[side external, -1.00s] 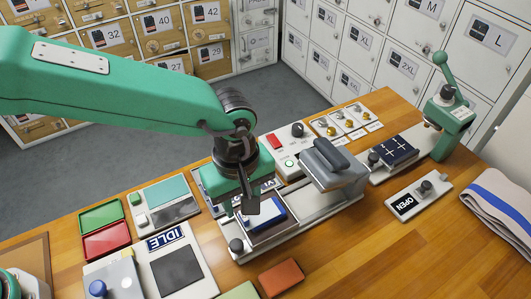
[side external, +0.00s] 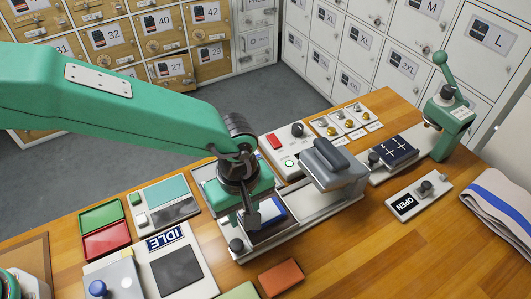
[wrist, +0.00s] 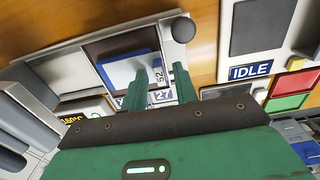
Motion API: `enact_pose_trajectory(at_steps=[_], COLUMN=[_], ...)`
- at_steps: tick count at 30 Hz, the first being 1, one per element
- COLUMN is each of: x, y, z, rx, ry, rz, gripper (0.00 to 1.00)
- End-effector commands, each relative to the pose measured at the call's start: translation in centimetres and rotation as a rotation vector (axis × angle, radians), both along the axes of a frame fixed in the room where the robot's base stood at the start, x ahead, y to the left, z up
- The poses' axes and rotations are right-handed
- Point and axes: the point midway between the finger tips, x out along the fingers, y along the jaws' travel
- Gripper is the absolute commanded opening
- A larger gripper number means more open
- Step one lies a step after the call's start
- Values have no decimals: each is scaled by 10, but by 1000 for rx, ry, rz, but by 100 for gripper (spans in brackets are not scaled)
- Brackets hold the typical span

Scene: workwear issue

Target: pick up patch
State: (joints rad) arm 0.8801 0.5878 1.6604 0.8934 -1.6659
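A blue piece with a white edge, which looks like the patch (side external: 272,208), lies in a dark recess of the press base in the side view. My gripper (side external: 251,219) is low over the near left part of that recess. In the wrist view my gripper (wrist: 164,72) has its two green fingers apart with a gap between. The left finger covers part of the patch; the right one is over the recess's edge. Whether they touch anything is unclear.
The grey press head (side external: 332,165) stands close to the right of my gripper. A black knob (side external: 236,246) is at the near left end of the base. The IDLE panel (side external: 165,238) is to the left, and an orange block (side external: 281,278) lies in front.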

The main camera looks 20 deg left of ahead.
Motion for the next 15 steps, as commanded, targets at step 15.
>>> enact_pose_trajectory(at_steps=[15], x=[0], y=[0], z=[0], rx=[0], ry=[0], rz=[0], gripper=[0])
